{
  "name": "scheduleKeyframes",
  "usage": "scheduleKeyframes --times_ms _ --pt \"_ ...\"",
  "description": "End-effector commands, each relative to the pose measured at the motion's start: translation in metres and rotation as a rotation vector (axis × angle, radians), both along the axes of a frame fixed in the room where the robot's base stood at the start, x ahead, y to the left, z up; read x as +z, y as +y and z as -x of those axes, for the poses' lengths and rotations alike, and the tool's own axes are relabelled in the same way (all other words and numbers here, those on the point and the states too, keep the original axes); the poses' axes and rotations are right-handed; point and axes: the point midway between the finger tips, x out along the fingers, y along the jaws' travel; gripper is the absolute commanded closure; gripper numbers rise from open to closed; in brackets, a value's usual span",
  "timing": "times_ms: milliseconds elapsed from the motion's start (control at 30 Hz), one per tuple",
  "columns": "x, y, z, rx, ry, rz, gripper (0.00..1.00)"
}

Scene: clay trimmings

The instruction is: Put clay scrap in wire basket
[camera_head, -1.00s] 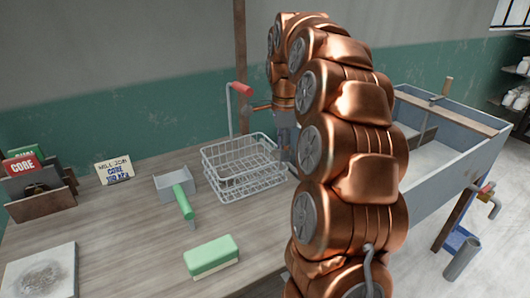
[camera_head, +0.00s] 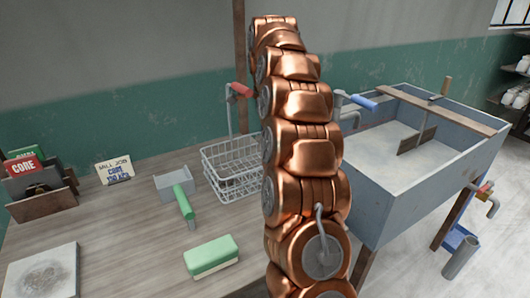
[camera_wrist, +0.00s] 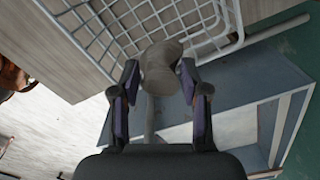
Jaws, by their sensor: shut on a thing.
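The wire basket (camera_head: 222,158) stands on the workbench, its right part hidden behind my arm. In the wrist view its white wire wall and rim (camera_wrist: 218,42) fill the top. My gripper (camera_wrist: 159,78) is shut on a grey-brown, rounded lump, the clay scrap (camera_wrist: 162,62). The scrap shows at the fingertips, overlapping the basket's wires in the picture. I cannot tell whether it is over the basket or beside it. In the head view the gripper and scrap are hidden behind my arm.
A grey sink (camera_head: 400,185) with a blue-handled tap (camera_head: 360,102) is right of the bench. A red-handled tap (camera_head: 240,90) rises behind the basket. A grey dustpan-like tray (camera_head: 172,186), a green-handled tool (camera_head: 183,201) and a green-white block (camera_head: 211,256) lie left and in front.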

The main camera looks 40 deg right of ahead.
Motion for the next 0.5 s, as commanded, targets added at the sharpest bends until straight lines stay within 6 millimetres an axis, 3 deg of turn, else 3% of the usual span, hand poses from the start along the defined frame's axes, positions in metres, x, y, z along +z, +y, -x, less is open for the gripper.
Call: scheduleKeyframes --times_ms 133,500 --pt "0.001 0.0 -0.006 0.0 -0.003 0.002 0.91" --pt "-0.02 0.0 -0.005 -0.001 -0.001 -0.001 0.91"
